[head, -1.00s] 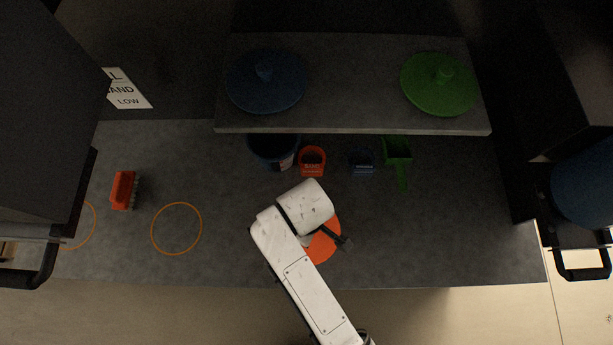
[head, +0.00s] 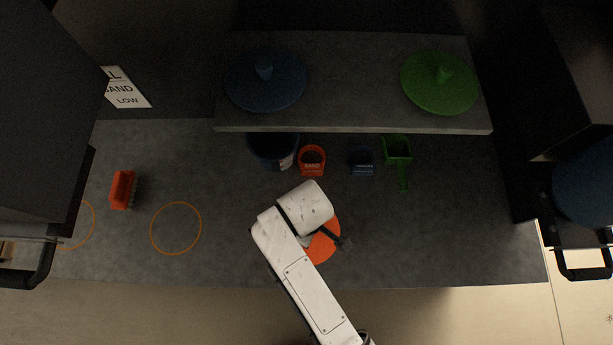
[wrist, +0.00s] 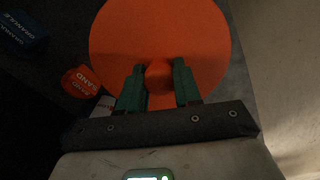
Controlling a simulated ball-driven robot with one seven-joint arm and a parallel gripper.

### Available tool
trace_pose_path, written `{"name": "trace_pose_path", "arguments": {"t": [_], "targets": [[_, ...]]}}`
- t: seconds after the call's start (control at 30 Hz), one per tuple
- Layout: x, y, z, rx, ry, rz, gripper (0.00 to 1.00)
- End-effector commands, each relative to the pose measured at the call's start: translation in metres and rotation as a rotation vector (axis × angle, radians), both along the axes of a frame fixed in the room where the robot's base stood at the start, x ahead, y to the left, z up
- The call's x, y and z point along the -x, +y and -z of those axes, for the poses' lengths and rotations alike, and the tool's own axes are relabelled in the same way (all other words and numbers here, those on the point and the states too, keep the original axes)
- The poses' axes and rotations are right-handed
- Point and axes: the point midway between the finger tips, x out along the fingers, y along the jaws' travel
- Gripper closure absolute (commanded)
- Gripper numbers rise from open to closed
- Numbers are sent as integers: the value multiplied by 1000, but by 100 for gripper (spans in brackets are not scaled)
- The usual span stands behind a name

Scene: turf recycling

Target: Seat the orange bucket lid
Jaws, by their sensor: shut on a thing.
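The orange bucket lid (head: 320,248) is partly hidden under my arm, near the front edge of the worktop. In the wrist view the round orange lid (wrist: 115,35) fills the upper middle, with its knob (wrist: 158,75) between the two green fingers. My gripper (wrist: 159,82) is shut on that knob. What lies under the lid is hidden, so I cannot tell whether it rests on a bucket or is held above the worktop.
A blue lid (head: 266,85) and a green lid (head: 440,88) lie on the raised shelf (head: 350,128). A red brush (head: 122,190) lies left.

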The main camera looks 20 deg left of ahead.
Motion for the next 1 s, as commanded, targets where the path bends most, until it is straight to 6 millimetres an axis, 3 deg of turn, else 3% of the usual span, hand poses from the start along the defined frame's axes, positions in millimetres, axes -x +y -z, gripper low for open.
{"name": "trace_pose_path", "arguments": {"t": [0.3,0.33,0.6,0.8,1.0], "targets": [[0,0,6,1,1,0,97],[0,0,6,1,0,0,65],[0,0,6,1,0,0,39],[0,0,6,0,0,0,36],[0,0,6,0,0,0,20]]}}
